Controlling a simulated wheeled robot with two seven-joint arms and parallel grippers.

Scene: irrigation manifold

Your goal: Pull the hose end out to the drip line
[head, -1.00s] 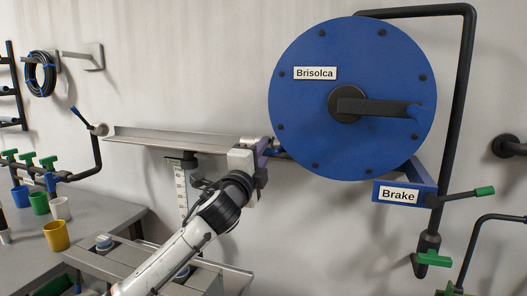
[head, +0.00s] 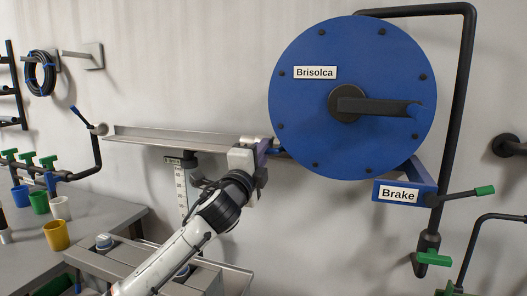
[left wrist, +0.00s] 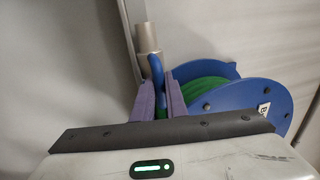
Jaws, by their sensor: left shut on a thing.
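The blue reel (head: 330,150) labelled Brisolca hangs on the wall, with green hose (left wrist: 205,88) wound on it in the left wrist view. My left gripper (head: 265,150) is at the reel's lower left edge, by the right end of a metal trough (head: 170,138). In the left wrist view its purple fingers (left wrist: 160,98) are shut around a blue looped piece, which I take to be the hose end (left wrist: 156,66). A tan metal cylinder (left wrist: 148,38) is just beyond it. My right gripper is not in view. I cannot make out the drip line for certain.
A brake box (head: 402,193) with a green-tipped lever sits below the reel. A black pipe (head: 464,100) runs down its right side. At left are a coiled black hose (head: 40,72), green-handled valves (head: 28,158) and several cups on a grey bench (head: 100,212).

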